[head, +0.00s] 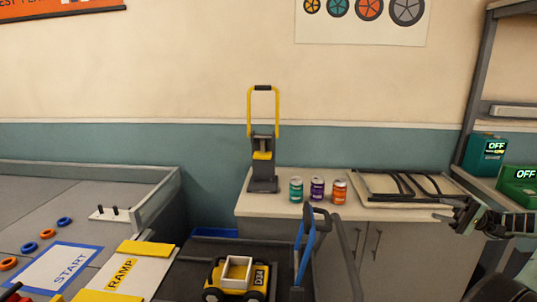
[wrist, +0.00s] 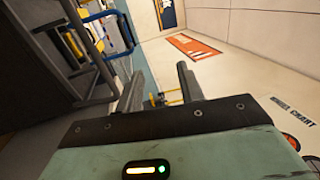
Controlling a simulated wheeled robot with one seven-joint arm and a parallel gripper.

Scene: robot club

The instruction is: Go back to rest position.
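My gripper (head: 452,212) is at the right in the head view, raised in front of the right end of the counter and pointing left. It looks small there. In the wrist view the two dark fingers of my gripper (wrist: 160,86) stand apart, with no object held between them. Only distant background, with something yellow, shows through the gap. A small green light glows on the gripper body.
A counter (head: 290,207) holds a yellow-handled press (head: 262,150), teal (head: 296,190), purple (head: 317,189) and orange (head: 339,191) cans, and a rack (head: 375,185). A yellow toy truck (head: 236,278) stands below by a blue-handled cart (head: 305,240). A shelf (head: 474,90) rises right, near my arm.

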